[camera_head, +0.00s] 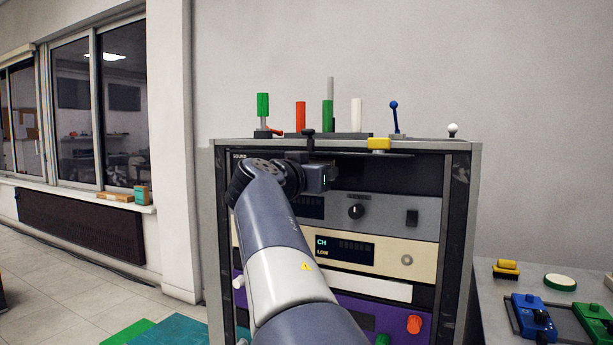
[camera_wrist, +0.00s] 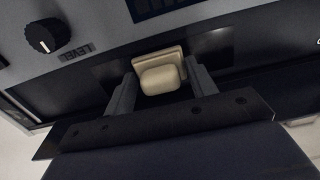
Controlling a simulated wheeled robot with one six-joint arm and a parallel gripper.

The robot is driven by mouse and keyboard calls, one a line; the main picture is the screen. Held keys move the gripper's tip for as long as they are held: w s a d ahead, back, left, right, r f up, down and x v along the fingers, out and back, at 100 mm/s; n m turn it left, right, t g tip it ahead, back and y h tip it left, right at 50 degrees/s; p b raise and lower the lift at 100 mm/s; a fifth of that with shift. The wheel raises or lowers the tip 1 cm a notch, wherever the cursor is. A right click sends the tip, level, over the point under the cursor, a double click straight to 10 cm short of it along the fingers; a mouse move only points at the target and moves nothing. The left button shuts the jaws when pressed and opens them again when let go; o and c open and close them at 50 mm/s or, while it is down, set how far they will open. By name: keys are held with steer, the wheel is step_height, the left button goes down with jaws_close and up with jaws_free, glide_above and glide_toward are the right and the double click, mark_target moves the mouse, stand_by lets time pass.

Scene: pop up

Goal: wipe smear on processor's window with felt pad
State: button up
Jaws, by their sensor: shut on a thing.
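My gripper (camera_wrist: 162,82) is shut on a cream felt pad (camera_wrist: 160,77), a squarish plate with a rounded grip between the two fingers. In the wrist view the pad is at or close to a dark glossy panel (camera_wrist: 215,45); I cannot tell whether it touches. In the head view my gripper (camera_head: 318,178) is in front of the upper rack, at the left of the black panel (camera_head: 390,172) above the grey unit. The pad is hidden there by my arm. No smear can be made out, and which unit is the processor is unclear.
The grey unit (camera_head: 385,215) has a knob (camera_head: 356,211); a cream unit (camera_head: 385,258) is below it. Several coloured posts and levers stand on the rack top (camera_head: 430,141), with a yellow block (camera_head: 378,144) at its front edge. A side table (camera_head: 490,292) at right holds coloured boxes.

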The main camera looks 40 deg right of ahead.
mark_target(340, 171)
steer(key=shift+s+d+b, duration=0.25)
steer(key=shift+s+d, duration=0.2)
steer(key=shift+s, duration=0.45)
steer(key=shift+s+d+b, duration=0.25)
steer(key=shift+s+d, duration=0.15)
steer(key=shift+s, duration=0.45)
steer(key=w+a, duration=0.3)
steer(key=w, duration=0.4)
steer(key=shift+b, duration=0.45)
steer(key=shift+w, duration=0.1)
steer(key=b+v, duration=0.2)
steer(key=v, duration=0.4)
steer(key=shift+b, duration=0.4)
